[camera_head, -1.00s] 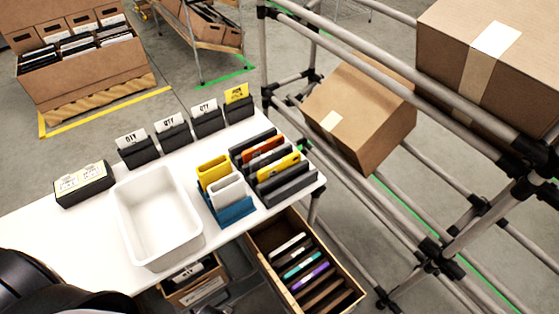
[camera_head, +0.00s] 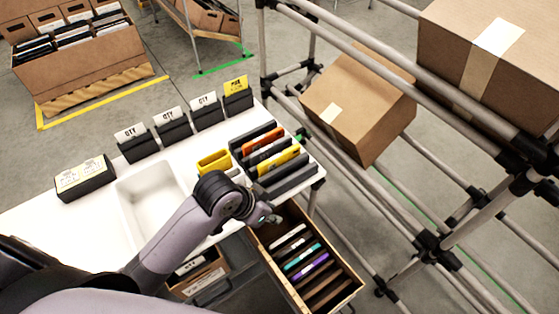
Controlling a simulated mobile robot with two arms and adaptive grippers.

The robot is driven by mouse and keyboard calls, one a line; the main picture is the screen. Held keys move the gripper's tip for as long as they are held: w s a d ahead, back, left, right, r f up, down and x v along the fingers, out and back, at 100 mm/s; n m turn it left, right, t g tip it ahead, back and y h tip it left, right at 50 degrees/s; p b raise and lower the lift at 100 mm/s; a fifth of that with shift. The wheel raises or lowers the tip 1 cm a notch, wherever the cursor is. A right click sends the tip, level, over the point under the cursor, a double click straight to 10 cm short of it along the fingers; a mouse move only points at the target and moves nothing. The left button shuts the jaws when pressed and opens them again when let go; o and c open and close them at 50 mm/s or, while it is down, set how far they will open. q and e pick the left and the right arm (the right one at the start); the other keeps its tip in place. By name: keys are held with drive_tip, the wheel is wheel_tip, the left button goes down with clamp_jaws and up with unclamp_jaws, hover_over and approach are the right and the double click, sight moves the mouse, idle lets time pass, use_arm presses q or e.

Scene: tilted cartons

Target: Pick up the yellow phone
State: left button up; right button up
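A yellow phone (camera_head: 280,160) stands on edge in a black slotted rack (camera_head: 290,184) at the right end of the white table. An orange phone (camera_head: 262,146) stands in the slot behind it. My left arm reaches in from the lower left, and its gripper (camera_head: 266,216) is over the table's front edge, in front of the rack and apart from the yellow phone. The wrist hides most of the fingers, so their opening is unclear. My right gripper is out of view.
A white tub (camera_head: 135,207) is partly behind my arm. A yellow holder (camera_head: 213,161) stands left of the rack. Below the front edge is a carton (camera_head: 345,297) with several phones upright. A pipe shelf (camera_head: 440,245) with cartons stands to the right.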

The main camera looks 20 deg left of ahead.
use_arm(q)
drive_tip(key=w+r+m, duration=0.2)
drive_tip(key=w+r, duration=0.4)
drive_tip(key=w, duration=0.1)
drive_tip(key=g, duration=0.1)
approach(280, 155)
drive_tip(key=x, duration=0.3)
drive_tip(key=shift+w+d+f, duration=0.1)
drive_tip(key=shift+d+f, duration=0.05)
drive_tip(key=shift+d, duration=0.25)
drive_tip(key=shift+a+p+x, duration=0.15)
drive_tip(key=shift+p+x, duration=0.1)
drive_tip(key=shift+x, duration=1.1)
drive_tip(key=shift+a+p+x, duration=0.15)
drive_tip(key=shift+p+x, duration=0.1)
drive_tip(key=shift+x, duration=1.05)
drive_tip(key=shift+f, duration=0.1)
drive_tip(key=shift+f, duration=0.25)
clamp_jaws()
